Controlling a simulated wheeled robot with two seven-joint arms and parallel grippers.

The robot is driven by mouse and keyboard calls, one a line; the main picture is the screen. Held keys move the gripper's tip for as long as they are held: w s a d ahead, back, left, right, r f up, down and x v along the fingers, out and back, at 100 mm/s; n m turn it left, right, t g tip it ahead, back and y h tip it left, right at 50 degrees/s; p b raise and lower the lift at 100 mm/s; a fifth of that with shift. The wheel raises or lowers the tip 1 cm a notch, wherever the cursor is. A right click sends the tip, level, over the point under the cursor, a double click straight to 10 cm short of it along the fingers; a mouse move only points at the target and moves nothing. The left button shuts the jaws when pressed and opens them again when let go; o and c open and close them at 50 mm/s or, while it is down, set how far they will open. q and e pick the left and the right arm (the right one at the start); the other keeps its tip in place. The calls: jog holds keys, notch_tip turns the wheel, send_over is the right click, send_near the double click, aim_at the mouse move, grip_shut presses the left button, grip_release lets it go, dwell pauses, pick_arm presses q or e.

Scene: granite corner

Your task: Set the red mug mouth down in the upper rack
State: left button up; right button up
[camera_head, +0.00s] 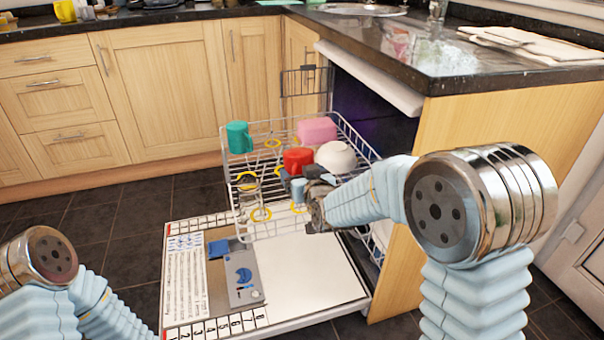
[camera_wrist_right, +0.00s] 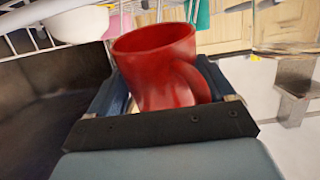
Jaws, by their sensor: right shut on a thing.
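The red mug (camera_head: 297,160) is over the pulled-out upper rack (camera_head: 262,128), left of the white bowl. My right gripper (camera_head: 300,188) is shut on it. In the right wrist view the mug (camera_wrist_right: 160,65) sits between both fingers, with its rim pointing away from the palm and its handle toward the right finger. I cannot tell whether the mug touches the rack. Only part of my left arm shows at the lower left; its gripper is outside the frame.
The rack holds a green mug (camera_head: 239,137), a pink container (camera_head: 317,130), the white bowl (camera_head: 336,157), a clear glass (camera_head: 250,186) and several yellow rings. The open dishwasher door (camera_head: 300,285) lies below. The granite counter (camera_head: 430,60) overhangs at the right.

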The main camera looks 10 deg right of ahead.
notch_tip(320, 180, down, 4)
jog(key=b, duration=0.2)
jog(key=shift+r+b, duration=0.25)
jog(key=shift+b, duration=0.1)
jog(key=shift+f+b, duration=0.95)
jog(key=shift+f, duration=0.05)
jog(key=shift+s, duration=0.1)
jog(key=o, duration=0.9)
jog(key=shift+f, duration=0.1)
jog(key=shift+o, duration=1)
jog(key=shift+f, duration=0.15)
